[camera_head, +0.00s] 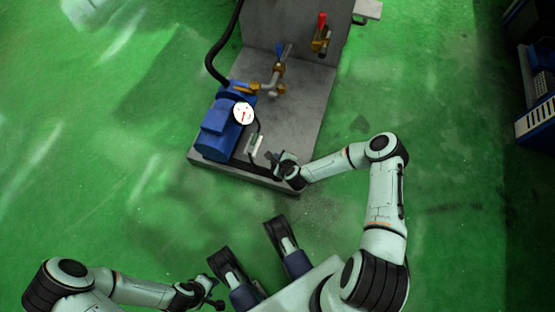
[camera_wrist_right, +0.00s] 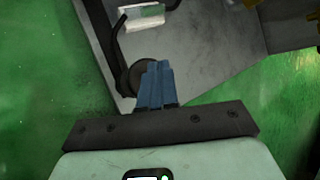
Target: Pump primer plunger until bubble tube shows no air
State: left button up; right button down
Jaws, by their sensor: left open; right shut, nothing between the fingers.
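My right gripper (camera_head: 271,157) is shut with nothing in it, over the front edge of the grey pump stand. In the right wrist view its blue fingers (camera_wrist_right: 157,66) are together and overlap a dark round knob (camera_wrist_right: 138,76), which looks like the primer plunger. I cannot tell whether they touch it. A small pale, clear tube (camera_head: 255,145), likely the bubble tube, is just beyond the gripper. It also shows in the right wrist view (camera_wrist_right: 142,18); any air in it is too small to tell. My left gripper (camera_head: 217,301) is open and empty, low over the floor.
A blue pump motor (camera_head: 221,128) with a white round gauge (camera_head: 243,113) stands left on the grey base (camera_head: 310,115). Brass valves with a blue handle (camera_head: 280,50) and a red handle (camera_head: 321,20) are behind. Blue-and-white equipment (camera_head: 538,122) is far right. Green floor is open around.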

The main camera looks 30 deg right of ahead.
jog(key=shift+f, duration=0.1)
dwell(0.7)
jog(key=shift+f, duration=0.35)
jog(key=shift+f+b, duration=0.9)
jog(key=shift+f, duration=0.1)
dwell(1.0)
jog(key=shift+f, duration=0.65)
dwell(0.4)
dwell(0.3)
jog(key=shift+r+p, duration=2.1)
jog(key=shift+p, duration=0.05)
notch_tip(320, 180, up, 5)
jog(key=p, duration=0.4)
